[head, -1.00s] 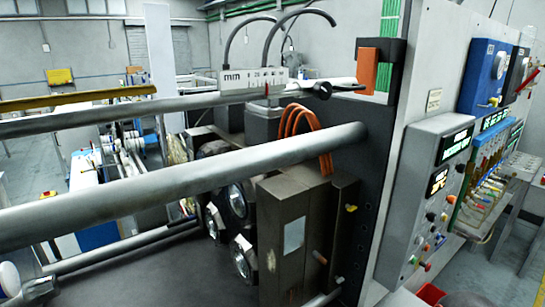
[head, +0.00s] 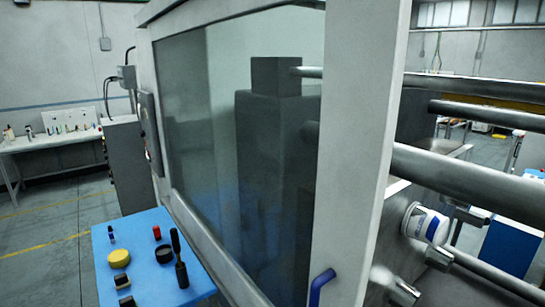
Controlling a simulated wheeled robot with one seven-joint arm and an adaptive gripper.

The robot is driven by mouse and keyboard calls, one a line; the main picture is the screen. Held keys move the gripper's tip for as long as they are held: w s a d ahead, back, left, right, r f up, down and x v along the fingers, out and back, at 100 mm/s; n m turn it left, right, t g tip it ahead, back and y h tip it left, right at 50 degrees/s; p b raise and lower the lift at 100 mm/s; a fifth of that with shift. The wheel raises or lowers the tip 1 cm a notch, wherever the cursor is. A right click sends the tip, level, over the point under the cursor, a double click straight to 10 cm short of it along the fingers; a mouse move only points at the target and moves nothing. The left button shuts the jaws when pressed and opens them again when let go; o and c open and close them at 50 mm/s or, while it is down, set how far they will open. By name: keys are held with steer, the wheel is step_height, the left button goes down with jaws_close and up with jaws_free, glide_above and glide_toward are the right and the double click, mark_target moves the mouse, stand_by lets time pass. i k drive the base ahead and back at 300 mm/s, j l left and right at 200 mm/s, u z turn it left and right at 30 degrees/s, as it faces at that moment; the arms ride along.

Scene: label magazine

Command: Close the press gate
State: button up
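The press gate (head: 352,150) is a large sliding panel with a pale frame and a tinted window (head: 235,150). It fills the middle of the head view. A blue handle (head: 318,288) shows low on its near upright, cut by the bottom edge. To the right of that upright the press is uncovered, with thick grey tie bars (head: 470,183) in the open. Dark machine parts show dimly through the window. My gripper cannot be made out in this view, and nothing is seen touching the handle.
A blue-topped table (head: 140,230) with small tools and a yellow round item (head: 119,258) stands left of the gate, close to it. A grey cabinet (head: 125,165) and a white bench (head: 60,145) are farther back. Floor at the left is clear.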

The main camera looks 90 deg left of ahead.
mark_target(366, 42)
steer(key=u, duration=3.4)
